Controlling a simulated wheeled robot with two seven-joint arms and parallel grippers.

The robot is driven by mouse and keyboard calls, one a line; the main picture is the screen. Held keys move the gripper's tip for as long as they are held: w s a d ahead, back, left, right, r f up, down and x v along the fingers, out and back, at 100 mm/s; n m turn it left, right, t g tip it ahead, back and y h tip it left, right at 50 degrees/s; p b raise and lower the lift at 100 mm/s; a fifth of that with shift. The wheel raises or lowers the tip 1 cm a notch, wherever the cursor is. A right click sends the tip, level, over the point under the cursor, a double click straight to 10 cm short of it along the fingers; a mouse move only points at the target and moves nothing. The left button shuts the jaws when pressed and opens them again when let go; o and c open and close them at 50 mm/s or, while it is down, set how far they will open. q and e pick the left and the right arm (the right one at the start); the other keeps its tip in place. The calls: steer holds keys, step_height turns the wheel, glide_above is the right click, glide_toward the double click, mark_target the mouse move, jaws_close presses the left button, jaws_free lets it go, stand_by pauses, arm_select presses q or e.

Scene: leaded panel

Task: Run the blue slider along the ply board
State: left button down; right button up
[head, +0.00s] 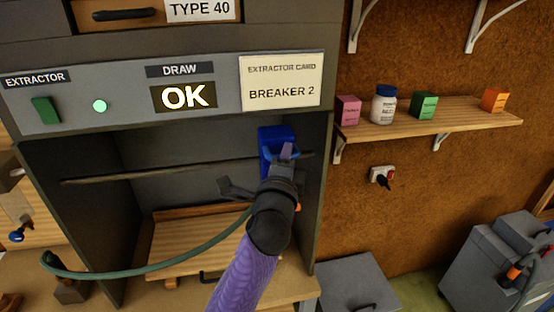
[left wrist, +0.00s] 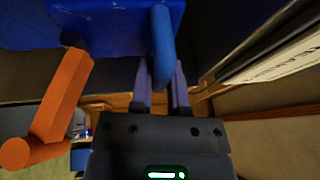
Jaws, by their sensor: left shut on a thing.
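The blue slider (head: 272,138) is a blue block near the right end of a dark horizontal rail (head: 150,173) inside the grey cabinet. My left gripper (head: 285,155) reaches up to it and hides its lower part. In the left wrist view, the blue block (left wrist: 110,18) is at the top, and its rounded blue handle (left wrist: 162,45) sits between the fingers of my left gripper (left wrist: 162,88), which is shut on it. A pale wooden board (head: 190,243), which looks like the ply board, lies lower in the cabinet, partly hidden by my arm and a hose. My right gripper is not in view.
A green hose (head: 150,274) curves in front of the board toward my left arm. The cabinet's right wall (head: 315,190) stands close to the slider. The panel above has a lit OK sign (head: 183,96). A wooden shelf (head: 430,127) with small boxes is at right.

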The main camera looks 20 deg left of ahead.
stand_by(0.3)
arm_select(q)
steer(key=c, duration=0.9)
jaws_free()
steer(key=shift+d, duration=0.15)
steer(key=o, duration=0.3)
steer(key=shift+w+d, duration=0.15)
steer(key=shift+w, duration=0.05)
steer(key=shift+s, duration=0.1)
steer(key=b+v, duration=0.1)
steer(key=v, duration=0.9)
